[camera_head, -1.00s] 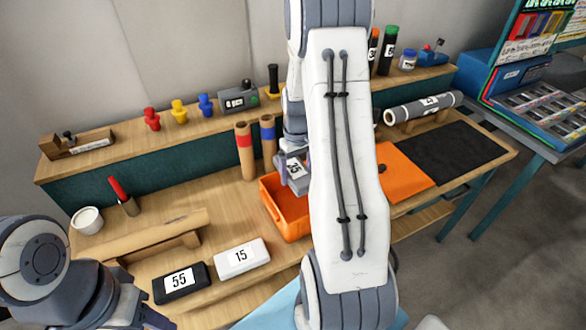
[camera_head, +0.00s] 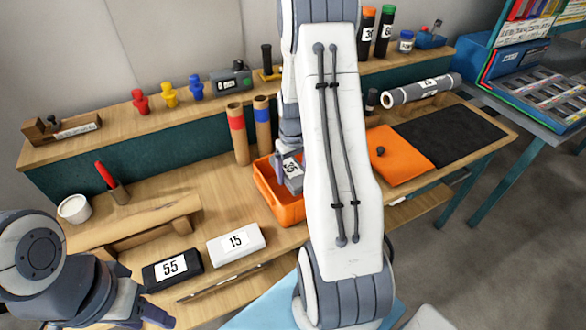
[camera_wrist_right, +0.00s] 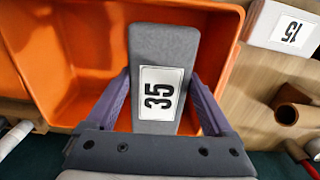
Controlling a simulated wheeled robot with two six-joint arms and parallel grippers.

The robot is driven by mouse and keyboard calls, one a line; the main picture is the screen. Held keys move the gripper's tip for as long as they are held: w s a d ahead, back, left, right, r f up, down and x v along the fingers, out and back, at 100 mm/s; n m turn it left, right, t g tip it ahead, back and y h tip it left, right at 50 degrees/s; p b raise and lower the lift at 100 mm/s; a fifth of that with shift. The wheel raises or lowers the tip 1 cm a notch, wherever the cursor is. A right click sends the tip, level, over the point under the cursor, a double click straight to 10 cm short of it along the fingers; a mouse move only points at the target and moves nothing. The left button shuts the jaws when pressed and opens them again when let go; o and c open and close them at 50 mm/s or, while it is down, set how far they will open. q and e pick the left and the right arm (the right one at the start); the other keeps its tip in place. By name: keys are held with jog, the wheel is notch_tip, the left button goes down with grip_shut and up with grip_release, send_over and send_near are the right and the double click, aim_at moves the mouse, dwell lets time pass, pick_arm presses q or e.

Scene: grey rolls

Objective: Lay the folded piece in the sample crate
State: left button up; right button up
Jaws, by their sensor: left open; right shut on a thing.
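The folded piece (camera_wrist_right: 158,45) is a flat grey slab with a white label reading 35. My right gripper (camera_wrist_right: 155,103) is shut on it, one purple finger on each side. The sample crate (camera_head: 283,211) is an open orange box on the bench. In the head view the folded piece (camera_head: 293,182) is low at the crate's mouth, and my right arm hides part of the crate. In the right wrist view it lies over the crate's orange floor; I cannot tell whether it touches. My left gripper (camera_head: 150,312) is open and empty at the lower left.
A white block marked 15 (camera_head: 235,243) and a black block marked 55 (camera_head: 171,268) lie left of the crate. Two brown tubes (camera_head: 238,135) stand behind it. An orange mat (camera_head: 400,158) and a black mat (camera_head: 450,135) lie to the right. A wooden cradle (camera_head: 140,222) stands left.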

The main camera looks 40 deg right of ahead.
jog(key=shift+f+b, duration=2.55)
jog(key=shift+f, duration=1.65)
jog(key=o, duration=1.2)
jog(key=shift+o, duration=0.2)
notch_tip(320, 180, up, 14)
jog(key=p, duration=1.1)
jog(key=shift+f+p, duration=0.2)
jog(key=shift+p, duration=0.1)
